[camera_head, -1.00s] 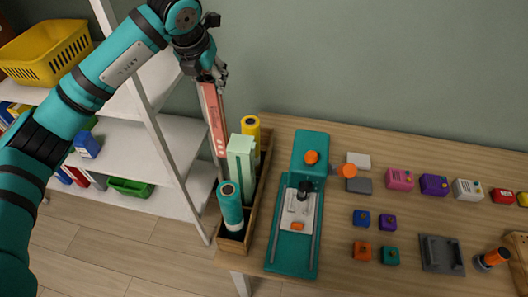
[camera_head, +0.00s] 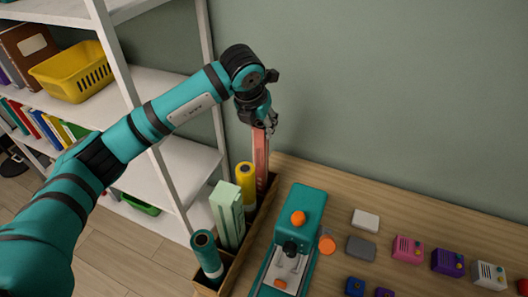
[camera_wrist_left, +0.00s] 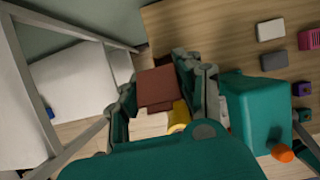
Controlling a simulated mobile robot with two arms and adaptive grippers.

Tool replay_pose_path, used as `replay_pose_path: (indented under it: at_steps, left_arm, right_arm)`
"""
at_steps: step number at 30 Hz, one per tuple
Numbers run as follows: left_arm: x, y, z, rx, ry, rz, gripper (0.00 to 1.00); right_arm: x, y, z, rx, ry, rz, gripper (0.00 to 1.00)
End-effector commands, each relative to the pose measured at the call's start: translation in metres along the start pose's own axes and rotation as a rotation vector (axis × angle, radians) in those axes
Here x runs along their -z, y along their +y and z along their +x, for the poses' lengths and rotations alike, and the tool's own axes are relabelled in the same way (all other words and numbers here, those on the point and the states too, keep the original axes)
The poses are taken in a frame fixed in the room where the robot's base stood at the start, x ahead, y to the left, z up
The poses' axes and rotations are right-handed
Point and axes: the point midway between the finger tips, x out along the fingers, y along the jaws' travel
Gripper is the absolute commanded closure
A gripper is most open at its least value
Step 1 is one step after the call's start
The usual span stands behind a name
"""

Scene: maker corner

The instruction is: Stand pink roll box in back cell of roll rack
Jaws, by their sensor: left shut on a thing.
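The pink roll box (camera_head: 261,155) is long, narrow and close to upright at the back end of the wooden roll rack (camera_head: 238,264). My left gripper (camera_head: 264,124) is shut on its top end. The box's lower end is at the rack's back cell, just behind the yellow roll; I cannot tell whether it touches the cell floor. In the left wrist view, the box's reddish top (camera_wrist_left: 156,86) lies between the fingers (camera_wrist_left: 160,95). My right gripper is not in view.
The rack also holds a yellow roll (camera_head: 246,182), a pale green box (camera_head: 228,214) and a teal roll (camera_head: 206,254). A teal machine (camera_head: 302,208) stands close on the right. A white shelf (camera_head: 172,170) stands on the left, and the wall is behind.

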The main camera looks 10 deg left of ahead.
Motion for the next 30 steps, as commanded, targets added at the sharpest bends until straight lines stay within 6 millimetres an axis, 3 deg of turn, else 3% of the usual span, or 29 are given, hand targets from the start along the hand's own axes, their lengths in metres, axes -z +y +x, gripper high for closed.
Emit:
replay_pose_path:
  at_steps: [6, 15, 23, 24, 30]
  left_arm:
    - [0.007, 0.000, 0.018, 0.001, -0.002, 0.000, 1.00]
    - [0.020, 0.000, 0.050, 0.001, -0.001, 0.000, 1.00]
    - [0.021, 0.000, 0.052, 0.000, -0.004, 0.000, 1.00]
    - [0.022, 0.000, 0.053, 0.000, -0.002, 0.000, 0.64]
    - [0.021, 0.000, 0.052, 0.000, -0.002, 0.000, 0.42]
  right_arm:
    - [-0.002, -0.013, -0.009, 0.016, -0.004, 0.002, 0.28]
    - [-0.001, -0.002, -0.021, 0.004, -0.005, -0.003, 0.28]
    - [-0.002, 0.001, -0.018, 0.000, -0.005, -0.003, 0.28]
    - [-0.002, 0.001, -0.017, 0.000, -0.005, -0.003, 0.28]
    - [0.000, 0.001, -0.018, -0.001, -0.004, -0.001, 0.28]
